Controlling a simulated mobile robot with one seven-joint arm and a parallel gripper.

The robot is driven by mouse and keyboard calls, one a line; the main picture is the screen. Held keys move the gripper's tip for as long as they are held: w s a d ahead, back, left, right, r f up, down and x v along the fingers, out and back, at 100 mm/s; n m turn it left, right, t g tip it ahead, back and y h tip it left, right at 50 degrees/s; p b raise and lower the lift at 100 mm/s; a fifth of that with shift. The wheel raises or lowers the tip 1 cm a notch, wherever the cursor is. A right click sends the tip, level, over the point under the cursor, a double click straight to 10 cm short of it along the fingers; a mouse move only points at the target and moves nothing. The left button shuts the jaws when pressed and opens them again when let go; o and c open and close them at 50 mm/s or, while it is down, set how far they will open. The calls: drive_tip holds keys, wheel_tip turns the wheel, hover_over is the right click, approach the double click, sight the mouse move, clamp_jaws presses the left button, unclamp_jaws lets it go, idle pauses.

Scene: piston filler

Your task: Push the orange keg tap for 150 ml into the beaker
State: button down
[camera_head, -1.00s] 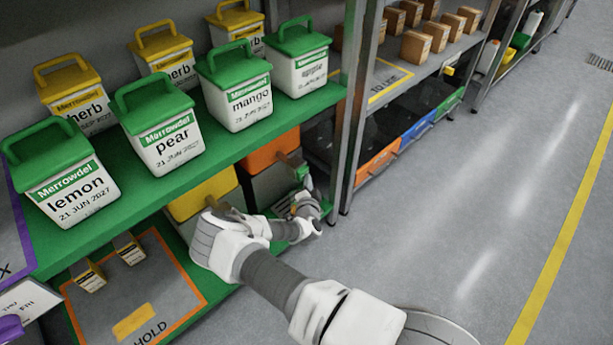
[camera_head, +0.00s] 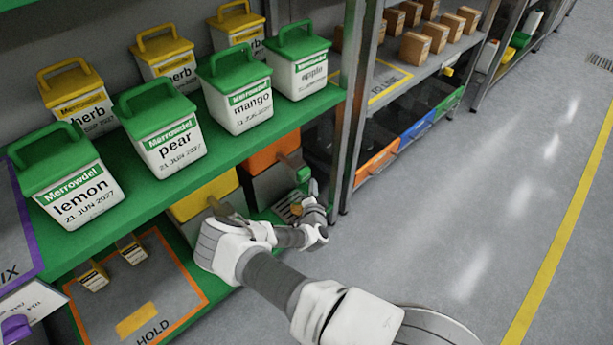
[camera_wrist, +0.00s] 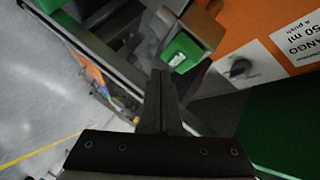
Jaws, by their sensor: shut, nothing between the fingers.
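The orange keg (camera_head: 272,153) stands at the right end of the lower shelf. In the wrist view its orange front (camera_wrist: 245,25) bears a white label (camera_wrist: 297,42) reading "MANGO" and "50 ml a push". A grey tap-like part with a green end (camera_wrist: 183,52) juts out in front of it; the green end also shows in the head view (camera_head: 303,174). My gripper (camera_wrist: 163,78) is shut and empty, its fingertips just below the green end in the picture. I cannot tell whether they touch. I cannot make out the beaker.
A yellow keg (camera_head: 205,193) stands left of the orange one, partly behind my arm. The green upper shelf (camera_head: 180,190) carries several lidded tubs above. A metal rack post (camera_head: 347,130) stands close right of my gripper. The floor (camera_head: 480,190) to the right is clear.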

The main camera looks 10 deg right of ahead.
drive_tip(key=s+d+p, duration=0.1)
drive_tip(key=s, duration=0.1)
drive_tip(key=s+d+p, duration=0.1)
drive_tip(key=shift+s+d, duration=0.3)
drive_tip(key=shift+s, duration=0.05)
drive_tip(key=shift+d, duration=0.1)
idle(3.2)
